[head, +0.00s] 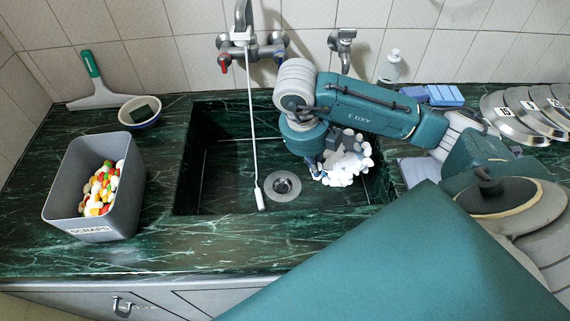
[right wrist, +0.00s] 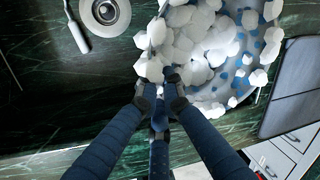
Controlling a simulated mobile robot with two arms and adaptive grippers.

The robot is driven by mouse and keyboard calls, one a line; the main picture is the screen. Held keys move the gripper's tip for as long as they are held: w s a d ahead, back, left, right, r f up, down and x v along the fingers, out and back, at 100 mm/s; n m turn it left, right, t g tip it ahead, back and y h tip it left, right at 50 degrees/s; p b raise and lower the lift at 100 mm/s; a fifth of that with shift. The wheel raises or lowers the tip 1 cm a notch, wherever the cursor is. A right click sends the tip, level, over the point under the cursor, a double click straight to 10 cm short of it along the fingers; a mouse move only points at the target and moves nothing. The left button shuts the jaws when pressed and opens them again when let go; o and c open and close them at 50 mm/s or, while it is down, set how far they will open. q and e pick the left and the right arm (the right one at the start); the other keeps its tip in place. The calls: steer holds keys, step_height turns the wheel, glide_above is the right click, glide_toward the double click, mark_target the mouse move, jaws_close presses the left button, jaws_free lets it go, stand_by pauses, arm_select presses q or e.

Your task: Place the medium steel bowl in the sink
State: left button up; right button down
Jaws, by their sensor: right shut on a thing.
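The medium steel bowl (right wrist: 208,92) shows in the right wrist view as a grey curved surface with blue spots, mostly covered by white foam-like lumps. In the head view the white lumps (head: 345,165) show over the right part of the dark green sink (head: 225,170), and the bowl under them is mostly hidden. My right gripper (head: 318,170) reaches down over the sink; in the right wrist view its fingertips (right wrist: 160,90) are shut at the bowl's near edge. I cannot tell whether the bowl touches the sink floor. My left gripper is not in view.
A spray wand (head: 252,130) hangs from the tap into the sink, left of the drain (head: 282,186). Steel lids (head: 503,115), blue sponges (head: 443,95) and a bottle (head: 391,68) are right.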

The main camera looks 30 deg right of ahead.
steer(key=a+x, duration=0.1)
steer(key=x, duration=0.5)
steer(key=a+x, duration=0.2)
steer(key=x, duration=0.5)
steer(key=a+f+x, duration=0.1)
steer(key=x, duration=0.5)
steer(key=shift+w+a+f, duration=0.1)
steer(key=shift+a+f, duration=0.15)
steer(key=shift+f, duration=0.1)
steer(key=shift+f, duration=0.15)
steer(key=c, duration=1.9)
jaws_free()
steer(key=v, duration=1.2)
steer(key=shift+r, duration=0.3)
